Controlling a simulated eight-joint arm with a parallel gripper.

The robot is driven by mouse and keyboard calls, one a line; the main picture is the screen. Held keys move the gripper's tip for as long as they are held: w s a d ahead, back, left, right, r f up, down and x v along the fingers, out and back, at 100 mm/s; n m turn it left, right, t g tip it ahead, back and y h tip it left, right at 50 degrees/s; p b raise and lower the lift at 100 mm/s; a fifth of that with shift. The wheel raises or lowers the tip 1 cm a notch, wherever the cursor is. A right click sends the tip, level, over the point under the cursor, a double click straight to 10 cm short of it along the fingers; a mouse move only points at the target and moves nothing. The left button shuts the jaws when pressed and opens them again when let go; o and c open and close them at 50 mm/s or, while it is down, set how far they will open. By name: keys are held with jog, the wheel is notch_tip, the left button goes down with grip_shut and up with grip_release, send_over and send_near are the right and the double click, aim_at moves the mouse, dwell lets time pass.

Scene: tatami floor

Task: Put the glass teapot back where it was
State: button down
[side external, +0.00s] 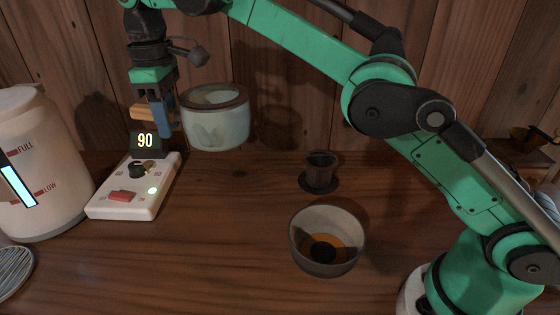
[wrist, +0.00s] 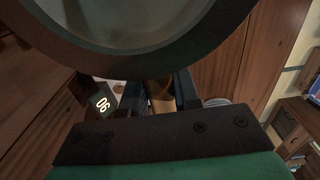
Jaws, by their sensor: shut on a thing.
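The glass teapot (side external: 216,128) is a pale, cloudy round vessel with a dark rim. It hangs upright in the air above the table, to the right of my gripper (side external: 158,122). My gripper is shut on the teapot's wooden handle, which pokes out on the left between the fingers. In the wrist view the teapot's dark rim (wrist: 92,62) fills the top, and the tan handle runs down between the fingers of my gripper (wrist: 160,92). The teapot's inside looks pale; I cannot tell what it holds.
A white control panel (side external: 112,207) with a "90" display stands below my gripper. A white water container (side external: 42,185) is at the left edge. A grey bowl (side external: 300,236) and a small dark cup on a saucer (side external: 320,172) stand centre right. Table between panel and bowl is clear.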

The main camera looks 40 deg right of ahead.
aim_at(197, 223)
notch_tip(197, 223, down, 19)
jog(key=shift+s+f, duration=0.1)
jog(key=shift+s, duration=0.05)
dwell(0.4)
jog(key=shift+f, duration=0.1)
jog(key=c, duration=0.6)
grip_release()
jog(key=shift+c, duration=0.2)
